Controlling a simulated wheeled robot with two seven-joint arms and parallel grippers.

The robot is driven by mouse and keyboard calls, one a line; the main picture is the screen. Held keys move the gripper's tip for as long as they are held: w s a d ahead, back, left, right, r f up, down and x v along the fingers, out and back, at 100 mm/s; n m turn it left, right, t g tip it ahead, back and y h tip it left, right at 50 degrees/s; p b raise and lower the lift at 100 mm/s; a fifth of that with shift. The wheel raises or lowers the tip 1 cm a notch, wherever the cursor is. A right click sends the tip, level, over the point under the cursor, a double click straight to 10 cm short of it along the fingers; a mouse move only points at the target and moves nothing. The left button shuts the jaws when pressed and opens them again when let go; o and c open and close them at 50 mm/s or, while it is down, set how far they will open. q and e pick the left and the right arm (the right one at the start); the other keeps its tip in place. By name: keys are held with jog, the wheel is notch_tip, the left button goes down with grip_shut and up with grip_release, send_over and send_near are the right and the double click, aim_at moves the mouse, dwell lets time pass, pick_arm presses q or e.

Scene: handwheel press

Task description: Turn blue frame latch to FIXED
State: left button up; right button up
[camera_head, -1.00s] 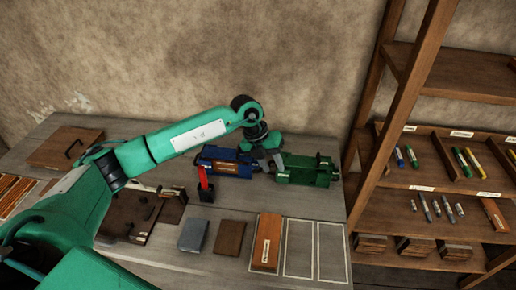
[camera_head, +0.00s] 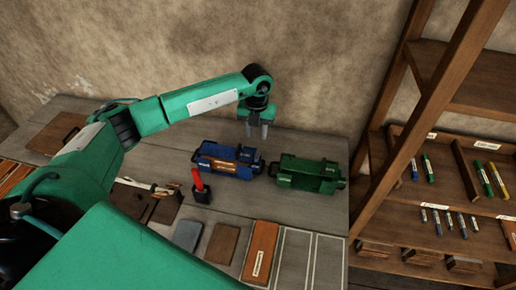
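The blue frame (camera_head: 226,168) lies on the grey table, with pale labels on its top and side. Its latch and the latch's setting are too small to make out. A green frame (camera_head: 308,175) lies just to its right. My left gripper (camera_head: 257,135) points down above and behind the right end of the blue frame. Its two fingers are apart with nothing between them, and it looks clear of both frames. My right gripper is not in view.
Grey and brown flat blocks and an orange-brown block (camera_head: 261,250) lie near the front, beside empty outlines. A wooden shelf (camera_head: 440,205) with pens stands at right.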

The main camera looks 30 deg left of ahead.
aim_at(257, 154)
pick_arm(q)
notch_tip(257, 154, down, 9)
jog(key=p, duration=0.3)
jog(key=shift+w+f, duration=0.1)
jog(key=shift+f, duration=0.55)
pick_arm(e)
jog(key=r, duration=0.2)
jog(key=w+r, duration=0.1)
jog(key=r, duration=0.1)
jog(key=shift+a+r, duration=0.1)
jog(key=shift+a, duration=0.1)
pick_arm(q)
grip_shut()
